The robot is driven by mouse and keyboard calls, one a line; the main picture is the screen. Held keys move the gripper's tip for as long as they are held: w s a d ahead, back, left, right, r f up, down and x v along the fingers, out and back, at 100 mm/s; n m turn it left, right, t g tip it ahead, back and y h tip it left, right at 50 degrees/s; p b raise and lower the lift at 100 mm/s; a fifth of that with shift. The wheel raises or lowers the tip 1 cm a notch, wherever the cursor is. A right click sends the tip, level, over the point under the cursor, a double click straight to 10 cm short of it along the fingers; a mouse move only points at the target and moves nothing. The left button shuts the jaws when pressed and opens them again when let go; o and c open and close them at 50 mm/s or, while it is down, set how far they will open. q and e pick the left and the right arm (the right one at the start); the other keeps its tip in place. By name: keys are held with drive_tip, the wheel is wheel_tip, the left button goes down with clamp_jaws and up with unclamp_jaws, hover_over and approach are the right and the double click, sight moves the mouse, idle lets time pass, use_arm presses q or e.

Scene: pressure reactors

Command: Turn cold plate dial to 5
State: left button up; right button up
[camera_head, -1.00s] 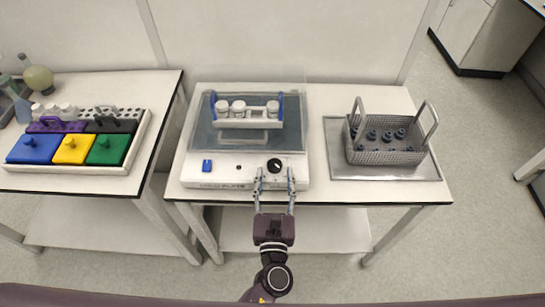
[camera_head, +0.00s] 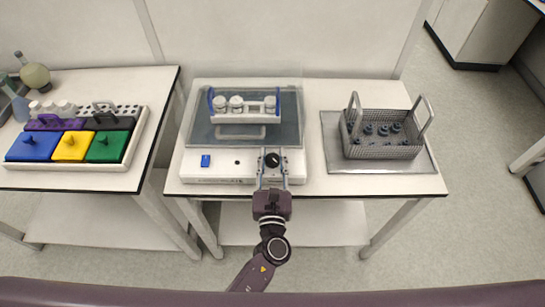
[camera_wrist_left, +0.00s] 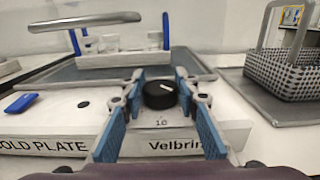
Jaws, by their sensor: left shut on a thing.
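The cold plate (camera_head: 222,173) is a white box with a dark recessed top, in the middle of the head view. Its black dial (camera_head: 272,160) is on the right of the front panel. The dial also shows in the left wrist view (camera_wrist_left: 160,95), with a white pointer line and a "10" mark below it. My left gripper (camera_head: 272,165) reaches in from the front, and its blue-padded fingers (camera_wrist_left: 160,88) are shut on the dial, one on each side. My right gripper is not in view.
A blue switch (camera_head: 206,161) is left on the panel. A rack with white-capped jars (camera_head: 243,119) stands on the plate. A wire basket (camera_head: 385,151) on a tray is to the right. A table with colored blocks (camera_head: 72,146) is to the left.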

use_arm(q)
drive_tip(key=shift+c, duration=0.5)
drive_tip(key=shift+m+h, duration=0.3)
drive_tip(key=shift+h, duration=0.2)
drive_tip(key=shift+m+h, duration=0.5)
drive_tip(key=shift+h, duration=0.3)
drive_tip(key=shift+a+f+m+g+h+b, duration=0.15)
drive_tip(key=shift+m+g+h+b, duration=0.15)
drive_tip(key=shift+m+h+b, duration=0.55)
drive_tip(key=m+g+h+b, duration=0.1)
drive_tip(key=h+b, duration=0.1)
drive_tip(key=m+g+h+b, duration=0.1)
drive_tip(key=m+h+b, duration=0.1)
drive_tip(key=h, duration=0.1)
drive_tip(key=shift+f, duration=0.15)
drive_tip(key=shift+r+m+g+h+b, duration=0.25)
drive_tip(key=shift+m+g+h+b, duration=0.4)
drive_tip(key=shift+b, duration=0.4)
drive_tip(key=o, duration=1.2)
drive_tip(key=shift+c, duration=0.2)
